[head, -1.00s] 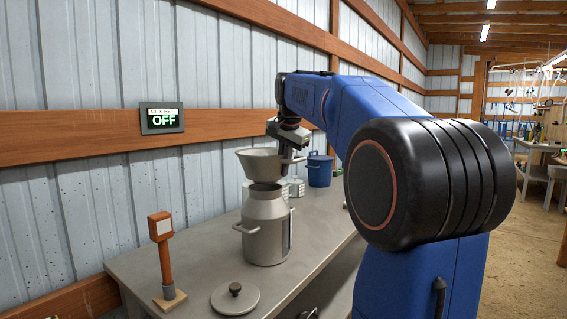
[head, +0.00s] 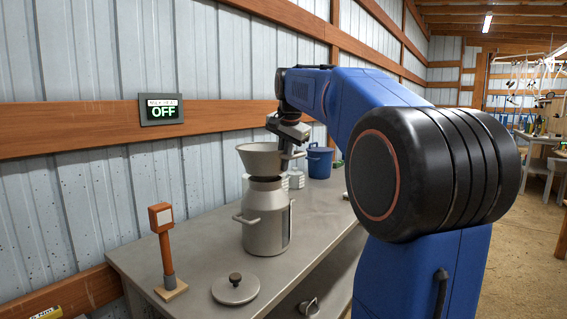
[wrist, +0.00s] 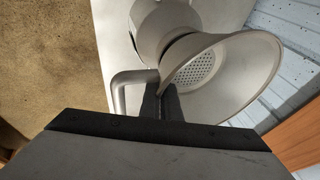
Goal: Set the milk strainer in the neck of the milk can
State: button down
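The milk strainer (head: 261,158) is a grey metal funnel, held upright by my gripper just above the milk can. My gripper (head: 287,155) is shut on its side at the right. In the wrist view my gripper's dark fingers (wrist: 160,101) meet at the strainer's rim, beside a bent grey handle (wrist: 122,92). The wide bowl (wrist: 243,75) and its perforated bottom show there. The grey milk can (head: 265,222) stands upright on the bench, its neck under the strainer. I cannot tell whether the strainer touches the neck or how well they line up.
The can's round lid (head: 236,289) lies on the bench (head: 205,258) in front. An orange box on a post (head: 165,245) stands at left. A blue bucket (head: 320,163) and pale jars (head: 294,180) stand behind. A wall sign (head: 162,109) reads OFF.

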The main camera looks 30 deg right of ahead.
jog(key=shift+f, duration=1.1)
jog(key=c, duration=1.9)
grip_release()
jog(key=v, duration=1.7)
jog(key=shift+s+r, duration=0.15)
jog(key=s+a+f+n, duration=0.4)
jog(key=s+a+f, duration=0.2)
jog(key=f, duration=0.8)
jog(key=s+a+f+n+y, duration=0.1)
jog(key=s+a+f+n, duration=0.4)
jog(key=s+f, duration=0.6)
jog(key=s+a+f+n, duration=0.5)
jog(key=s+a+f, duration=0.2)
jog(key=f, duration=1.1)
jog(key=shift+s+a+y, duration=0.15)
jog(key=shift+s+y, duration=0.05)
jog(key=shift+s, duration=0.3)
jog(key=shift+s+a+y, duration=0.15)
jog(key=shift+s+y, duration=0.05)
jog(key=shift+s, duration=0.3)
